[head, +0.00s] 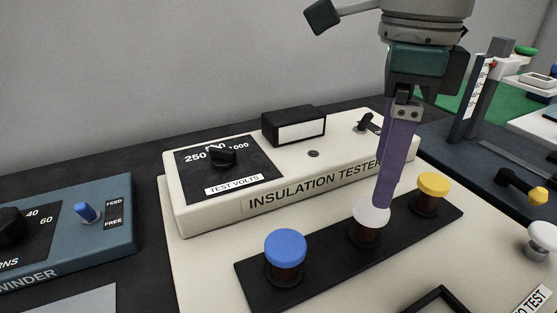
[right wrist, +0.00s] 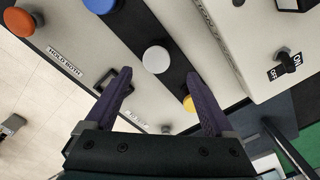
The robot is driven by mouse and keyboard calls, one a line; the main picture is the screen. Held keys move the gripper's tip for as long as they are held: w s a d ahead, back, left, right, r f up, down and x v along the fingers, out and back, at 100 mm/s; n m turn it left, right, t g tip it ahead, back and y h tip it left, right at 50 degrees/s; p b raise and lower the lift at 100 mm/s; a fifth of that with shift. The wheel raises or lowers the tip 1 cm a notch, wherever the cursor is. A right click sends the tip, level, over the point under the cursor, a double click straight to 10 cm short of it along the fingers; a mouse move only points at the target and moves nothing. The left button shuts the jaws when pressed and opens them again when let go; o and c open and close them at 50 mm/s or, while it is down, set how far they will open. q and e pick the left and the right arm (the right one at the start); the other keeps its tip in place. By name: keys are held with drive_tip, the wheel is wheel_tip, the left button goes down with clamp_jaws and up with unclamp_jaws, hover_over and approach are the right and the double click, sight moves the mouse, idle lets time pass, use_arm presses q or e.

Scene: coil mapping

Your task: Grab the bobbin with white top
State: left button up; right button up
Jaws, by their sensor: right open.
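The bobbin with the white top (head: 371,214) stands upright on a black strip (head: 325,257), between a blue-topped bobbin (head: 286,246) and a yellow-topped bobbin (head: 433,184). My right gripper (head: 384,203) points down at it with purple fingers, and the near finger hides part of the white top's edge. In the right wrist view, the white top (right wrist: 157,59) lies between the lines of the two spread fingers, just beyond their tips. The right gripper (right wrist: 158,75) is open and empty. Contact cannot be told. My left gripper is not in view.
The insulation tester (head: 300,172) stands close behind the strip. A blue-grey winder box (head: 70,235) is at the left. The yellow top (right wrist: 189,104) is close to one finger in the right wrist view. A white knob (head: 541,236) is at the right.

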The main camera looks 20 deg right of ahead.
sight(372, 210)
drive_tip(key=shift+s+f, duration=0.2)
drive_tip(key=shift+f, duration=0.5)
drive_tip(key=f, duration=0.5)
drive_tip(key=shift+a+f, duration=0.2)
drive_tip(key=shift+f, duration=0.2)
drive_tip(key=shift+c, duration=0.2)
clamp_jaws()
